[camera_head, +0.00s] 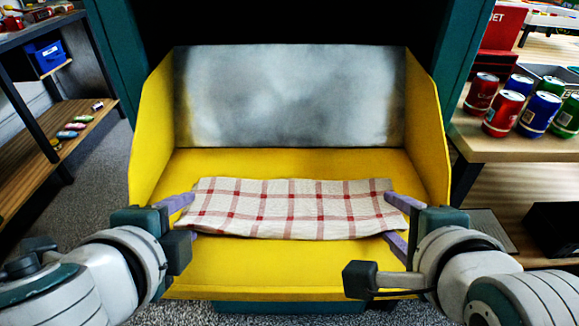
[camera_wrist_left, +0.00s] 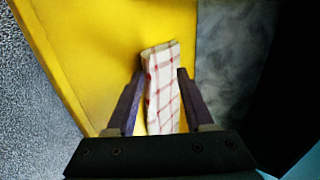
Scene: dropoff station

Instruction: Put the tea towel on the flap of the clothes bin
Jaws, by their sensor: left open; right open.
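The tea towel (camera_head: 290,208), cream with red checks, lies spread across the yellow flap (camera_head: 250,275) of the clothes bin. My left gripper (camera_head: 192,216) is open at the towel's left end. In the left wrist view, the towel (camera_wrist_left: 163,88) shows between the open fingers of my left gripper (camera_wrist_left: 160,72). My right gripper (camera_head: 389,217) is open at the towel's right end. I cannot tell whether the fingers touch the cloth. The flap (camera_wrist_left: 105,40) also shows beneath the fingers in the left wrist view.
A grey metal panel (camera_head: 290,97) stands behind the flap, between yellow side walls (camera_head: 428,125). At right, a wooden table (camera_head: 490,148) holds several cans (camera_head: 503,113). At left, a shelf (camera_head: 85,112) holds small items and a blue box (camera_head: 45,52).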

